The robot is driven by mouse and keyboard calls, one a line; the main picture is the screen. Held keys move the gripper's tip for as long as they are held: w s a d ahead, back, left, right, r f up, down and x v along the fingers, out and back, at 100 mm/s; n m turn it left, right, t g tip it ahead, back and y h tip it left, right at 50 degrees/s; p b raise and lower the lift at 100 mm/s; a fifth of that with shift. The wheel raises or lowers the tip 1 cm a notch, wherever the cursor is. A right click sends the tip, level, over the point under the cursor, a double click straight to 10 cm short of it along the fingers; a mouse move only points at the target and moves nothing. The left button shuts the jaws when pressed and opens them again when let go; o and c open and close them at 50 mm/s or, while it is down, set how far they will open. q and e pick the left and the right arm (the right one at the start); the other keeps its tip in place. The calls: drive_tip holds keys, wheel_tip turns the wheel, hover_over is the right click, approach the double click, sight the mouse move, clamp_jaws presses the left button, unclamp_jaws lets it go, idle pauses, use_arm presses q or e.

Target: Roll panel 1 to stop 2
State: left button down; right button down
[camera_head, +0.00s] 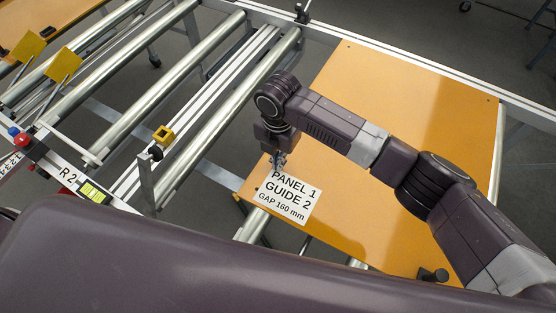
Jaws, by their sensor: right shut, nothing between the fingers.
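Panel 1 is an orange board (405,95) on the right, with a white label reading "PANEL 1 GUIDE 2 GAP 160 mm" (287,199) at its near left corner. My right gripper (278,163) points down at the panel's left edge, just above the label. It is shut and empty; whether it touches the panel I cannot tell. My right arm crosses over the panel and hides part of it. My left gripper is not in view.
Bare metal rollers (140,112) run across the frame left of the panel. A rail with an "R 2" label (68,178), a red knob (22,140) and a yellow-green indicator (92,192) is at lower left. Two yellow plates (64,64) stand at upper left. A black knob (433,275) is near the panel's near edge.

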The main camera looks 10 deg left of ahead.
drive_tip(key=shift+f, duration=0.6)
idle(0.3)
